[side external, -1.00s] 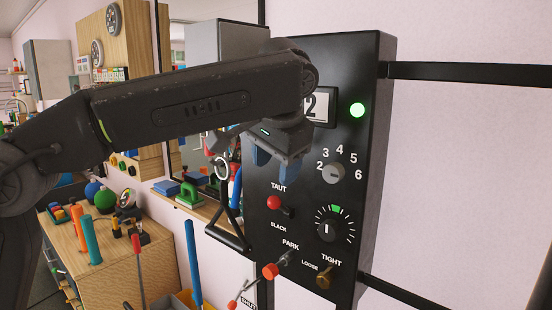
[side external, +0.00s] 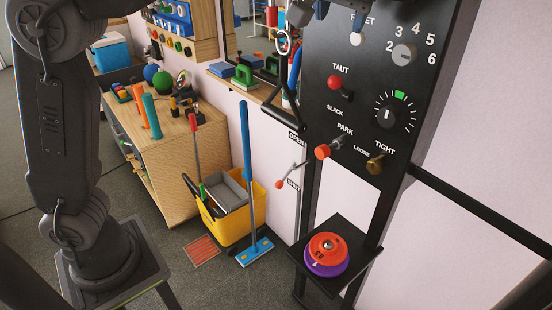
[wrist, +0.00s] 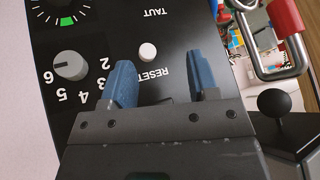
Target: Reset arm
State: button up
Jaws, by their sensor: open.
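A black control panel (side external: 425,75) carries a white round button (side external: 357,39) labelled RESET. The button also shows upside down in the wrist view (wrist: 148,52), just past my fingertips and between them. My gripper (wrist: 164,78) is open and empty, its two blue fingers apart and pointing at the panel. I cannot tell whether anything touches the panel. A red-handled TAUT/SLACK switch (side external: 335,83) sits below the button.
A numbered knob (side external: 403,53), a dial (side external: 387,114), an orange PARK knob (side external: 322,151) and a brass knob (side external: 375,165) are on the panel. Red and purple plates (side external: 327,252) lie stacked on a black stand below. A yellow bucket (side external: 232,221) stands left of it.

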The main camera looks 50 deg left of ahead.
notch_tip(320, 180, up, 12)
jog(key=s+a+n+t+h, duration=0.1)
jog(key=s+n+t+h, duration=0.3)
jog(key=t, duration=0.9)
jog(key=s+a+f+m+g, duration=0.2)
jog(key=s+f+g, duration=0.2)
jog(key=f, duration=0.6)
jog(key=s+a+f+m+g, duration=0.3)
jog(key=s+f+g, duration=0.1)
jog(key=s+f, duration=0.5)
jog(key=s+a+f+m+g, duration=0.2)
jog(key=s+f+g, duration=0.3)
jog(key=f, duration=0.7)
jog(key=shift+s+a+f+m+h, duration=0.3)
jog(key=shift+s+a+f+m, duration=0.15)
jog(key=shift+s, duration=0.8)
